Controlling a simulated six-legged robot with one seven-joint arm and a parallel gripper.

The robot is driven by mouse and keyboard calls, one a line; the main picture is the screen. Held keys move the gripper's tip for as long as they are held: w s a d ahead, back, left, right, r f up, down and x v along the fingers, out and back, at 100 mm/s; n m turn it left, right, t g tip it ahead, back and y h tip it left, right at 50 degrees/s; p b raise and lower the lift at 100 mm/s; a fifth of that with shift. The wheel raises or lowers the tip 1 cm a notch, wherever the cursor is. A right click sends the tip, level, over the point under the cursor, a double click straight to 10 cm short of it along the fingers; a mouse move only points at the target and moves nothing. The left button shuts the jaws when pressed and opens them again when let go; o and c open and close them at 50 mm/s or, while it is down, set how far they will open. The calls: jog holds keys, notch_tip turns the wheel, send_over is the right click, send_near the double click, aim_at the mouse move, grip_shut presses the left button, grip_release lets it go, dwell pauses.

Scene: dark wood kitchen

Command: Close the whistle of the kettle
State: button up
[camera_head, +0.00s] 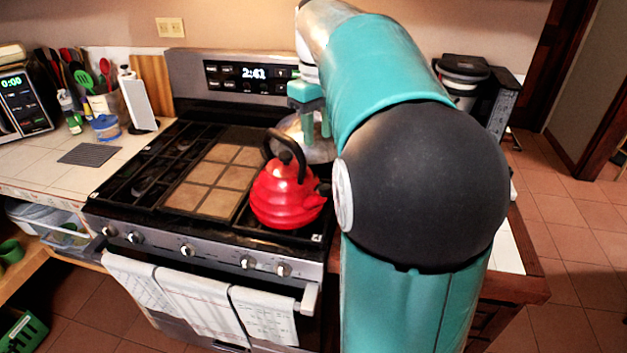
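The red kettle (286,195) with a black arched handle and black lid knob stands upright on the right front part of the stove (152,192). Its spout side points right, toward my arm. The dark whistle (324,189) at the spout is small and close to my arm's edge, and I cannot tell whether it is open or shut. My gripper (317,128) points down, above and behind the kettle's spout side, in front of a metal pot. Its two teal fingers are apart with nothing visible between them. It does not appear to touch the kettle.
A metal pot (318,150) sits on the back right burner behind the kettle. White towels (195,300) hang on the oven handle. My arm hides much of the right counter. A coffee maker (463,75) stands at the back right.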

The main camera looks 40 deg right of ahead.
aim_at(326, 188)
jog(key=f, duration=1.3)
jog(key=shift+s+d+f, duration=0.1)
jog(key=shift+d+f, duration=0.2)
jog(key=shift+f, duration=0.05)
jog(key=c, duration=0.7)
jog(key=shift+c, duration=0.2)
jog(key=shift+s+t, duration=0.1)
jog(key=shift+t, duration=0.2)
jog(key=t, duration=0.2)
jog(key=s+t, duration=0.1)
jog(key=t, duration=0.2)
jog(key=shift+s+d+f, duration=0.1)
jog(key=shift+s+f+t+y, duration=0.15)
jog(key=shift+t+y, duration=0.05)
jog(key=shift+t, duration=0.85)
jog(key=shift+s+f+t+y, duration=0.15)
jog(key=shift+s+t+y, duration=0.05)
jog(key=shift+t, duration=0.8)
jog(key=shift+s+f+t+y, duration=0.15)
jog(key=shift+t+y, duration=0.05)
jog(key=shift+t, duration=0.85)
